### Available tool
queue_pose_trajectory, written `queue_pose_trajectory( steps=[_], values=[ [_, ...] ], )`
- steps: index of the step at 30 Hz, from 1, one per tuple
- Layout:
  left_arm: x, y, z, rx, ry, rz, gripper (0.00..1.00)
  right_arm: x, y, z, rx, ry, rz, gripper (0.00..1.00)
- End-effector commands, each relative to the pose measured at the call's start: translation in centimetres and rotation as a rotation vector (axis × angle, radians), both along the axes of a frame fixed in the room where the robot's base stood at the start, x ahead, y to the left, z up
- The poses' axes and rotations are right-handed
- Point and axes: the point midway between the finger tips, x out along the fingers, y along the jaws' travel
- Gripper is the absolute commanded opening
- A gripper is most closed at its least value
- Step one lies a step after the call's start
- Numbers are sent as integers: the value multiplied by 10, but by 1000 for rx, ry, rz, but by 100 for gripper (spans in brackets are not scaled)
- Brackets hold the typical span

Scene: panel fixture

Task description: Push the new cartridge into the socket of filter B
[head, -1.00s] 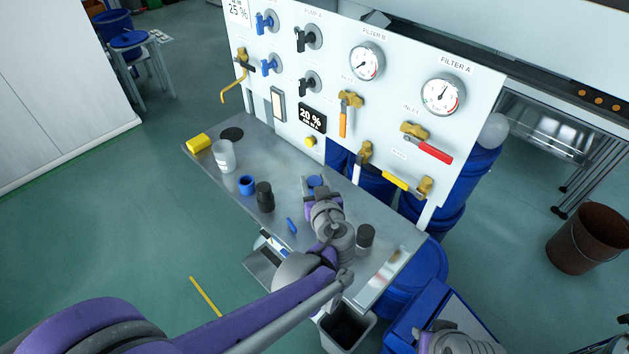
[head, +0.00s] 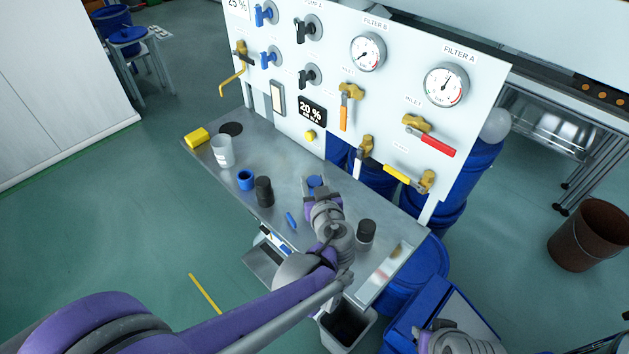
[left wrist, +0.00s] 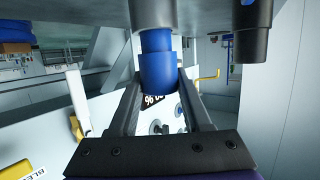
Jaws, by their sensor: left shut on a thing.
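My left gripper (head: 313,187) is over the bench, with its fingers shut on a blue cartridge (head: 315,180). The left wrist view is upside down, with the bench at the top. There the blue cartridge (left wrist: 158,74) sits between the fingertips (left wrist: 158,85), its narrower blue part meeting a dark grey cylindrical holder (left wrist: 152,12). The two look in line. How deep the cartridge sits is hidden. The holder bears no readable label, so I cannot tell whether it is filter B.
A black cylinder (head: 264,191) stands left of the gripper, and a dark cylinder (head: 366,232) stands to its right. A blue cup (head: 246,180), a white beaker (head: 222,151) and a yellow block (head: 197,138) are further left. The valve panel (head: 395,115) rises behind.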

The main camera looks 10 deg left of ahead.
Motion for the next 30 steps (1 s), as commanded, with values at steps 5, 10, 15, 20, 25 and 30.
queue_pose_trajectory(
  steps=[5, 10, 15, 20, 25, 30],
  values=[
    [0, 0, -5, 0, 0, 0, 0, 0, 0, -3, 0, 1, 0, 27],
    [0, 0, -8, 0, 0, 0, 0, 0, 0, -6, 0, 2, 0, 27],
    [0, 0, -12, 0, 0, 0, 0, 0, 0, -9, 0, 3, 0, 27],
    [0, 0, -16, 1, 0, 0, 0, -1, 0, -12, 0, 4, 0, 27],
    [0, 0, -20, 0, 0, 0, 0, -1, 0, -14, 0, 5, 0, 27],
    [0, 0, -18, 0, 0, 0, 79, -1, 0, -13, 0, 4, 0, 27]
  ],
)
